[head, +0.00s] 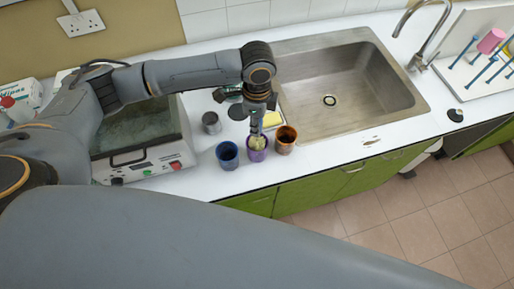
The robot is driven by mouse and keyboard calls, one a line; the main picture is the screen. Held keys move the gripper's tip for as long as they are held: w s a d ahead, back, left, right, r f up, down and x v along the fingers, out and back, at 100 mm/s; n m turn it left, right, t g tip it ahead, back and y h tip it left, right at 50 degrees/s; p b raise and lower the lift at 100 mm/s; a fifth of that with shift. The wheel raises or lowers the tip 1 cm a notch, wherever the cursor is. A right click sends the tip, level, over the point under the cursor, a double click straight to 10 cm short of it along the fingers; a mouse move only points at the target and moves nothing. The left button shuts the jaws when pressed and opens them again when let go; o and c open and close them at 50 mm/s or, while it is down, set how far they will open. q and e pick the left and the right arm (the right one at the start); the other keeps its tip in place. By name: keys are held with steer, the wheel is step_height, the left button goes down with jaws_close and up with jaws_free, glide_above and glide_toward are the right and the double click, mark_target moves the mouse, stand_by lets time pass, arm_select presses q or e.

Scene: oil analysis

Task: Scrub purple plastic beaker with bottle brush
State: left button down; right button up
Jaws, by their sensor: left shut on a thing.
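The purple beaker (257,155) stands upright on the white counter, between a blue beaker and an orange-brown one. My left gripper (257,112) points down above it and is shut on the bottle brush (257,142). The pale bristles of the brush are at the beaker's mouth and reach inside it. The beaker's inside is mostly hidden, and the brush handle is largely covered by the gripper. My right gripper is not in view.
The blue beaker (227,155) and orange-brown beaker (286,139) stand close on either side. A grey metal cup (211,123) is behind left. A bath device (140,171) stands left, a steel sink (381,105) right, and a drying rack (480,72) far right.

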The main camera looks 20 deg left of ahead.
arm_select(q)
step_height(320, 180, up, 2)
steer(key=shift+r, duration=5.35)
